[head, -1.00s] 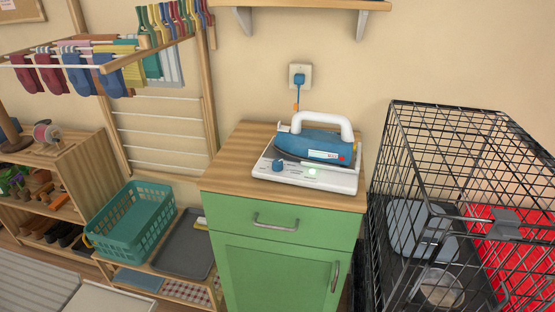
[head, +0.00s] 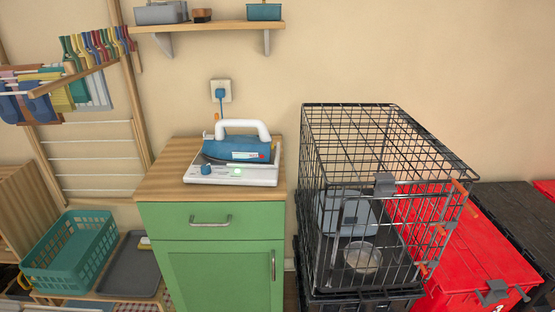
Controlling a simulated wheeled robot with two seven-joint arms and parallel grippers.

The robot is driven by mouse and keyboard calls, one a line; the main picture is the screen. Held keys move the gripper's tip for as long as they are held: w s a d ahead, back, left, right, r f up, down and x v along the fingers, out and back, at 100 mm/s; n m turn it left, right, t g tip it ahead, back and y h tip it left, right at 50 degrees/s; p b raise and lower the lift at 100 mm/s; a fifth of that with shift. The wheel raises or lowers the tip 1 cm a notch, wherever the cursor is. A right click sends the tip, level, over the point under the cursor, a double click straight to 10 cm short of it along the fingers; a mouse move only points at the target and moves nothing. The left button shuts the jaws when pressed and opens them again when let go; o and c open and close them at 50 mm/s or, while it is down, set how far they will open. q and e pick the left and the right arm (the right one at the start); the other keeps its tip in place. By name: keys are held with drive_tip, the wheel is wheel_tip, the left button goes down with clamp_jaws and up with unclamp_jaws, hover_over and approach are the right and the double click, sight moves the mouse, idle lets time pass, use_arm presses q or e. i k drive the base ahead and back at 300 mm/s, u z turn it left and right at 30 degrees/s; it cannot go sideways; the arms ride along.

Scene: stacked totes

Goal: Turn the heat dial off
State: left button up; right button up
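A blue iron with a white handle (head: 238,145) rests on a white base (head: 255,175) on top of a green cabinet with a wooden top. A blue dial (head: 206,169) sits at the front left of the base. A small green light (head: 236,172) glows beside the dial. The dial's exact setting is too small to read. Neither of my grippers is in view.
The green cabinet (head: 222,262) has a drawer and a door. A black wire crate (head: 370,140) stands close on its right, with red totes (head: 460,260) beyond. A teal basket (head: 70,250) and grey tray (head: 130,268) are at left. A wall shelf (head: 210,26) hangs above.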

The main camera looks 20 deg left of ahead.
sight(206, 169)
drive_tip(key=z, duration=0.25)
drive_tip(key=i, duration=0.85)
drive_tip(key=u, duration=2.15)
